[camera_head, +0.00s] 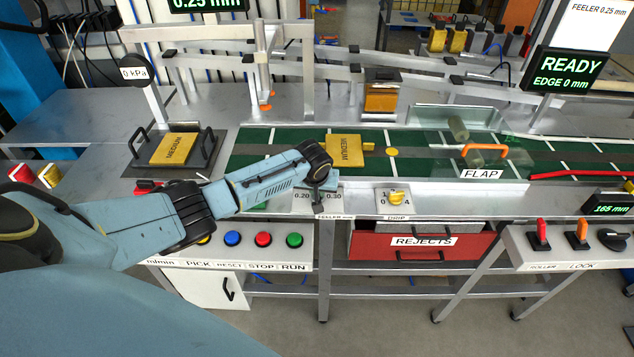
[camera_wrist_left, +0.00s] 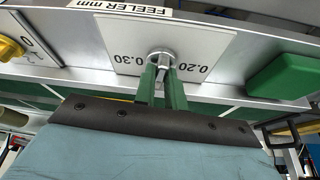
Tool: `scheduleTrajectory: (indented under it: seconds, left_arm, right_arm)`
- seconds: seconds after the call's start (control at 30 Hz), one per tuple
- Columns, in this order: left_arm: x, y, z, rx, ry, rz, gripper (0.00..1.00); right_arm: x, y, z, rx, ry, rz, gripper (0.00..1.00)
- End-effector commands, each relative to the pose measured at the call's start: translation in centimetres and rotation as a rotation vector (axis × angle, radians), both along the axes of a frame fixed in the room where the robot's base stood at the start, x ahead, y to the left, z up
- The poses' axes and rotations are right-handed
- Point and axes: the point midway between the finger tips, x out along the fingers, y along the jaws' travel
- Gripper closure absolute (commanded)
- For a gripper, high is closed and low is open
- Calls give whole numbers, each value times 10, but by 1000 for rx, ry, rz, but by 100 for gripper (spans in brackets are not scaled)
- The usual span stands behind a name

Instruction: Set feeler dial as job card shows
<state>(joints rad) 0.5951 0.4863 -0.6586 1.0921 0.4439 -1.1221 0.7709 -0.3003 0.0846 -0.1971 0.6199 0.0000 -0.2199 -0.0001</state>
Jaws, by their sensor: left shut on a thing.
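The feeler dial's white plate (camera_head: 302,201) carries the marks 0.20 and 0.30, with a "FEELER mm" label (camera_head: 334,217) below it. In the left wrist view the plate (camera_wrist_left: 120,35) appears upside down, and the small metal dial knob (camera_wrist_left: 162,58) sits between the two marks. My left gripper (camera_wrist_left: 164,82) has its green fingers closed around the knob. In the head view my left gripper (camera_head: 320,184) covers the knob, so its exact pointing cannot be told. The job card (camera_head: 598,20) at upper right reads FEELER 0.25 mm. My right gripper is not in view.
A top display (camera_head: 207,4) reads 0.25 mm. A yellow switch (camera_head: 394,198) sits right of the dial, and a green block (camera_wrist_left: 285,77) beside it in the wrist view. A row of buttons (camera_head: 263,239) lies below.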

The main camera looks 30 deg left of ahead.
Motion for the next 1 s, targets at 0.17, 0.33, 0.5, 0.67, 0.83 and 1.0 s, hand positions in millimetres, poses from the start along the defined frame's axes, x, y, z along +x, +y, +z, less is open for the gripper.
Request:
scheduleTrajectory:
  seconds: [0.17, 0.33, 0.5, 0.67, 0.83, 1.0]
  left_arm:
    - [-1, -1, 0, -2, 4, 79, 100]
    - [0, -2, -1, 0, 3, 118, 100]
    - [0, -1, -1, 0, 2, 134, 100]
    - [0, -1, -1, 1, 2, 135, 100]
    - [0, -1, -1, 1, 3, 134, 100]
    - [0, -1, -1, 1, 1, 134, 66]
  right_arm:
    - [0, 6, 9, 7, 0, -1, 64]
    - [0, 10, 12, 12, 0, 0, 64]
    - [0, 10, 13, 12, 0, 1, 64]
    - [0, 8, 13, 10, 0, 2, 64]
    - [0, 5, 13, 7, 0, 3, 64]
    - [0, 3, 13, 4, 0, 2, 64]
